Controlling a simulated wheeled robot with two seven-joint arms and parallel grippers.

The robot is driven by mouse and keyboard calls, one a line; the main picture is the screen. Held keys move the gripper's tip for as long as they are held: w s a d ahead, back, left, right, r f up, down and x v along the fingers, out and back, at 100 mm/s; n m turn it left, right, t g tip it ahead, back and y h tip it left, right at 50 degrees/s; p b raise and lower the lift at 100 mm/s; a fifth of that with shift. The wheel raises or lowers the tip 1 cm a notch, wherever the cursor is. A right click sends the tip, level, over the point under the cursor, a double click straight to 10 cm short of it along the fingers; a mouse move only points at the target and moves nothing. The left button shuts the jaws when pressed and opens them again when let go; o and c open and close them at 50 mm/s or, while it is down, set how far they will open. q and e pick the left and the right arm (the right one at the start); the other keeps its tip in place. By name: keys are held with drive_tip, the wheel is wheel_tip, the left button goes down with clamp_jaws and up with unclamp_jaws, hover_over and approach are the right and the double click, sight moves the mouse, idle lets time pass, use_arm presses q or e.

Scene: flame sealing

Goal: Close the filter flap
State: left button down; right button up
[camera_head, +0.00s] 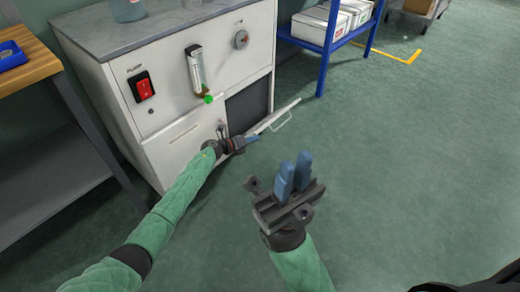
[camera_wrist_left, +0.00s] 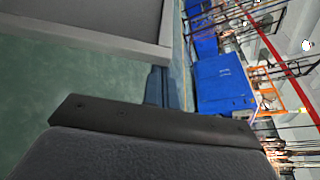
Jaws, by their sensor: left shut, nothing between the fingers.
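The filter flap (camera_head: 275,117) is a pale panel with a thin wire handle at its outer edge. It stands swung open, out and to the right from the lower front of the white cabinet (camera_head: 180,145), beside a dark opening (camera_head: 248,107). My left gripper (camera_head: 249,139) is shut and empty, low in front of the cabinet, close to the flap's inner end; I cannot tell if they touch. Its blue fingers also show in the left wrist view (camera_wrist_left: 158,88), beside a grey panel edge.
The cabinet front bears a red switch (camera_head: 144,88), a flow gauge (camera_head: 196,72) and a round knob (camera_head: 241,39). A wooden workbench (camera_head: 32,60) stands at left. A blue shelf (camera_head: 330,45) with white boxes stands at the back. The green floor to the right is clear.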

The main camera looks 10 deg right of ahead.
use_arm(q)
drive_tip(key=w+a+r, duration=0.1)
drive_tip(key=w, duration=0.1)
drive_tip(key=w+a+r, duration=0.1)
drive_tip(key=a+r, duration=0.1)
drive_tip(key=shift+w+r, duration=0.2)
drive_tip(key=shift+w, duration=0.15)
